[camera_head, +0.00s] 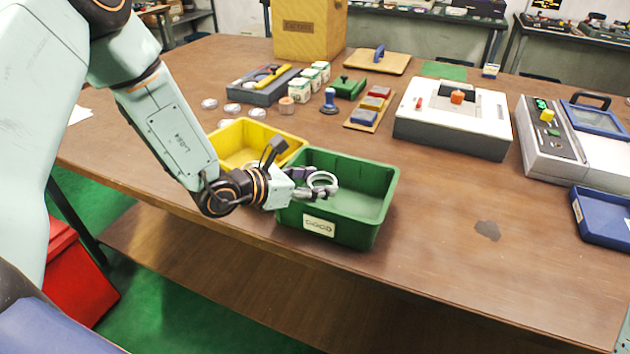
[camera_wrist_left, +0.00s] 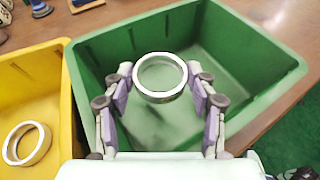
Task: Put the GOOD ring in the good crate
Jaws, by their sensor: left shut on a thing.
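My left gripper (camera_head: 318,190) is shut on a silvery ring (camera_head: 323,181). In the left wrist view the ring (camera_wrist_left: 160,77) sits between the two fingertips of the gripper (camera_wrist_left: 160,85), above the open green crate (camera_wrist_left: 95,62). In the head view the green crate (camera_head: 350,234) has a label on its front that seems to read GOOD. The gripper reaches over the crate's left side. No other object shows inside the visible part of the crate. My right gripper is not in view.
A yellow crate (camera_head: 290,141) stands directly left of the green one, with another ring (camera_wrist_left: 27,143) in it. Several small round metal pieces (camera_head: 232,109) lie behind. A grey-white machine (camera_head: 455,132) stands to the right. The table front right is mostly clear.

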